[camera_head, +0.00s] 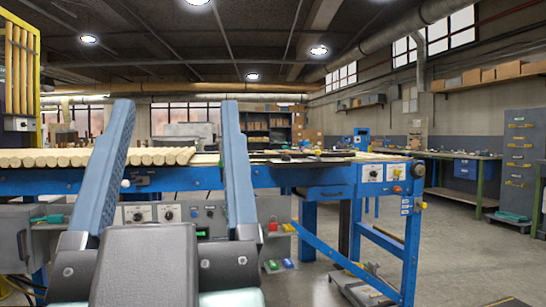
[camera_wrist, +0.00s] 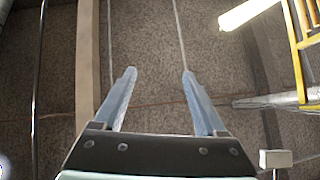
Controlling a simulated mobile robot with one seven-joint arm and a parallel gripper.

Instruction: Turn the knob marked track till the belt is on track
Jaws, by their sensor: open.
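My gripper (camera_head: 176,106) stands in the near left of the head view, its two blue fingers upright and wide apart with nothing between them. In the wrist view my gripper (camera_wrist: 159,74) points at the ceiling. Behind it is a blue conveyor frame (camera_head: 270,178) with a belt along its top. Two more dial knobs, left (camera_head: 137,215) and right (camera_head: 168,214), show between my fingers on a grey box. Their labels are too small to read. My gripper is apart from all knobs.
Several wooden dowels (camera_head: 100,157) lie side by side on the conveyor's left part. Blue legs and a diagonal brace (camera_head: 345,262) stand at the right. The floor (camera_head: 450,255) right of them is mostly clear.

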